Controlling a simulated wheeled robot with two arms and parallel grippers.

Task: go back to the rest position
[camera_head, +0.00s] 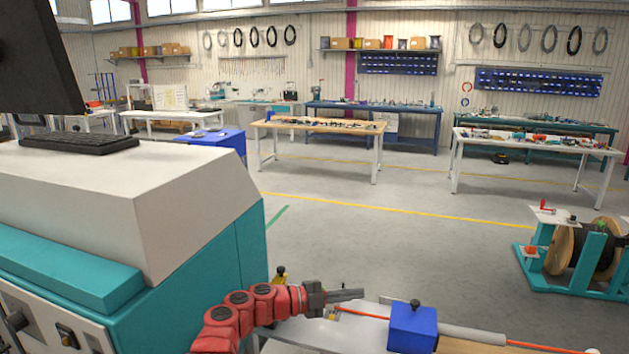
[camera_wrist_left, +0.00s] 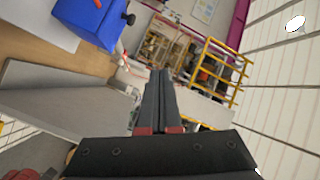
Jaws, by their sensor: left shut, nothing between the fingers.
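My left gripper (camera_head: 346,295) reaches in from the lower left on a red arm, above the bench, with its fingers pointing right. In the left wrist view the gripper's two dark fingers (camera_wrist_left: 160,75) lie together, with nothing between them. A blue box (camera_head: 413,327) stands on the bench to the right of the fingertips, apart from them; it also shows in the left wrist view (camera_wrist_left: 92,18). A red cable (camera_head: 545,346) runs on the right side of the box. My right gripper does not show.
A white and teal machine cabinet (camera_head: 190,200) with a keyboard (camera_head: 80,142) and monitor fills the left. A cable reel (camera_head: 585,250) on a teal stand is at the right. Worktables, such as a wooden-topped one (camera_head: 318,125), stand farther back. The floor between is clear.

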